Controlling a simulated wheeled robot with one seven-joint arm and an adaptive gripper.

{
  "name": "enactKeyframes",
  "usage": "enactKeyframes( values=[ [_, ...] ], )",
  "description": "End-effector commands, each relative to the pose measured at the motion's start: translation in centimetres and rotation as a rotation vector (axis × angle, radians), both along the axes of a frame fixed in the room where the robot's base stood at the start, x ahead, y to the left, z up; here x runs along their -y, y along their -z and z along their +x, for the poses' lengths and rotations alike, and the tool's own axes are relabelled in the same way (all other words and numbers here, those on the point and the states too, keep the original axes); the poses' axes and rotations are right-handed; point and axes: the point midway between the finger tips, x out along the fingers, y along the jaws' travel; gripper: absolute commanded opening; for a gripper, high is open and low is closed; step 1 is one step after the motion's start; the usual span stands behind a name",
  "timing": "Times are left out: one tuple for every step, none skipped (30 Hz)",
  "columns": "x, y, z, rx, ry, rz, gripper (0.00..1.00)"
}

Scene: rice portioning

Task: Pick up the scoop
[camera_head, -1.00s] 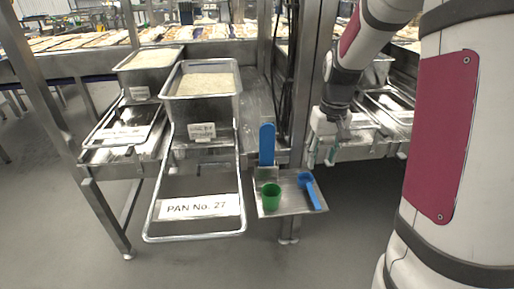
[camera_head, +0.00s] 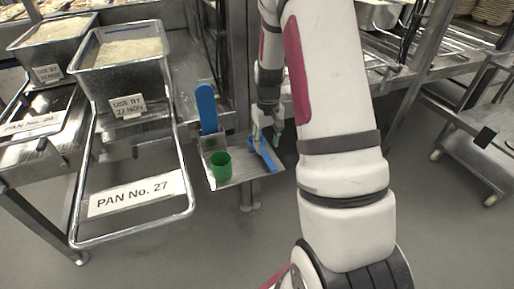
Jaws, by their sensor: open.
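The blue scoop (camera_head: 267,157) lies on the small metal tray (camera_head: 241,178) at the centre, its handle pointing toward the tray's front right. My gripper (camera_head: 266,141) is open and points down at the scoop, with its fingers at or just above it. The scoop's bowl end is largely hidden by my gripper, and I cannot tell whether the fingers touch it.
A blue upright paddle-shaped piece (camera_head: 207,108) stands behind the tray's left side. Left are a rice-filled metal pan (camera_head: 121,82) and a frame with a "PAN No. 27" label (camera_head: 138,193). A metal rack (camera_head: 440,65) stands at right. Open floor lies in front.

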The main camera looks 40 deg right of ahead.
Motion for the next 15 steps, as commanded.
enactKeyframes(
  values=[
    [0.0, 0.2, 0.0, 0.0, 0.0, 0.0, 0.42],
    [-0.1, 0.3, 0.0, 0.0, 0.0, 0.0, 0.42],
    [-0.1, 0.5, -0.1, -0.001, 0.0, 0.0, 0.42],
    [-0.2, 0.7, -0.1, -0.002, 0.0, 0.002, 0.42],
    [-0.2, 1.0, -0.2, -0.002, 0.0, 0.002, 0.42],
    [-0.3, 1.4, -0.2, -0.002, -0.001, 0.002, 0.42],
    [-0.4, 1.8, -0.3, -0.002, -0.001, 0.001, 0.42],
    [-0.5, 2.3, -0.4, -0.002, -0.001, 0.001, 0.42],
    [-0.7, 2.9, -0.5, -0.003, -0.001, 0.002, 0.42],
    [-0.8, 3.4, -0.6, -0.003, -0.001, 0.002, 0.42],
    [-0.8, 3.8, -0.6, -0.003, -0.001, 0.001, 0.42],
    [-0.8, 4.4, -0.6, -0.004, 0.0, 0.002, 0.42],
    [-0.8, 4.7, -0.6, -0.003, 0.0, 0.002, 0.42],
    [-0.8, 5.0, -0.5, -0.002, 0.0, 0.002, 0.42],
    [-0.8, 5.3, -0.5, -0.001, 0.0, 0.0, 0.42]
  ],
)
